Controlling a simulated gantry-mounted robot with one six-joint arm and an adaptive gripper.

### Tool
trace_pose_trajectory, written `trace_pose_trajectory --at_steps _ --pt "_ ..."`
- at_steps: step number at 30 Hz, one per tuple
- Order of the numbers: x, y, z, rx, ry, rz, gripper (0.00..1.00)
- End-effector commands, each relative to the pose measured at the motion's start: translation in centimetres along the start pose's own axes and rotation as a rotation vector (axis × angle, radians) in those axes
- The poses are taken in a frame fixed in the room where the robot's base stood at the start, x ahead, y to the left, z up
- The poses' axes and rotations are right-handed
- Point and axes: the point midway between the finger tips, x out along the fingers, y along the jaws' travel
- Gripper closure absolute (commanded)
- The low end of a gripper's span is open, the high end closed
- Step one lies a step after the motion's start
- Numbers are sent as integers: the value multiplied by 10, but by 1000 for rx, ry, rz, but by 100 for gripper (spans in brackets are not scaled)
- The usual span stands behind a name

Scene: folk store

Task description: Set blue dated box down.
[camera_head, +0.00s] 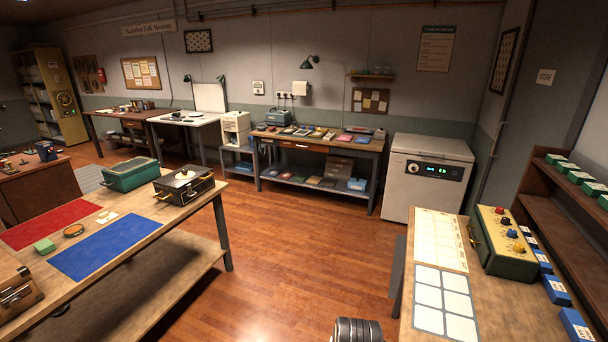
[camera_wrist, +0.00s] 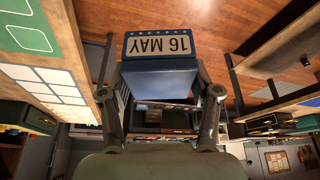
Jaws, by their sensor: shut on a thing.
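In the wrist view a blue box (camera_wrist: 160,84) with a pale label reading "16 MAY", upside down in the picture, sits between the fingers of my gripper (camera_wrist: 160,74). The gripper is shut on its sides. Open floor shows behind the box, and I see no surface touching it. The box in my grip does not show clearly in the head view. Several similar blue boxes (camera_head: 557,289) stand in a row along the right bench (camera_head: 522,312). Their labels are too small to read.
The right bench bears a grey mat with white squares (camera_head: 445,268), a cream grid sheet (camera_head: 462,238) and a green case with coloured knobs (camera_head: 505,259). Green-topped boxes (camera_head: 580,177) line the shelf behind. A left table holds red and blue mats (camera_head: 108,245).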

Motion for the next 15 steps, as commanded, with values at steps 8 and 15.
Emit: trace_pose_trajectory --at_steps 8,15 --pt "11 -75 39 -56 6 -24 75" --pt "-8 -96 50 -70 9 -30 75"
